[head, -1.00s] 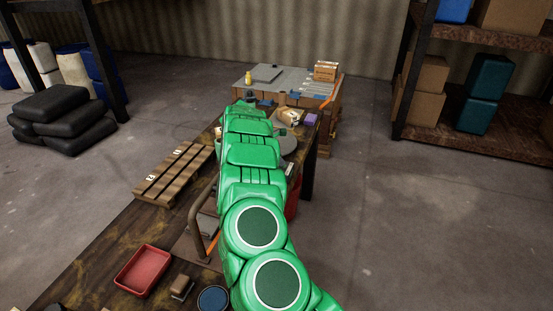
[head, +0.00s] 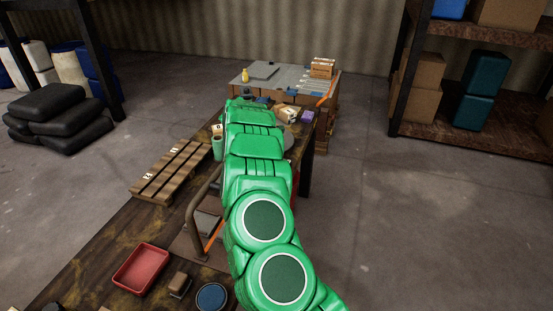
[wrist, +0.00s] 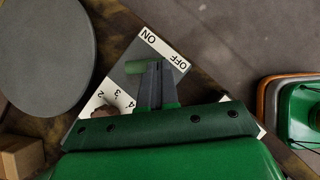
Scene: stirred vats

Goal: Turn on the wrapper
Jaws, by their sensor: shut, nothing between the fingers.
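The wrapper's control panel (wrist: 182,52) lies under my gripper in the wrist view, with ON and OFF marked along one edge. A green switch handle (wrist: 137,66) lies by the ON label, right at my fingertips; I cannot tell whether they touch it. A brown knob (wrist: 103,111) sits by the numbers 2, 3 and 4. A grey round turntable (wrist: 45,52) is to the left of the panel; a part of it shows in the head view (head: 288,144). My gripper (wrist: 153,66) is shut and empty over the panel. In the head view my green arm hides it.
The long wooden table (head: 95,245) carries a small pallet (head: 172,170), a red tray (head: 142,268), a brown block (head: 179,285) and a green mug (head: 217,147). A cart (head: 320,110) stands beyond the table. The floor to the right is clear.

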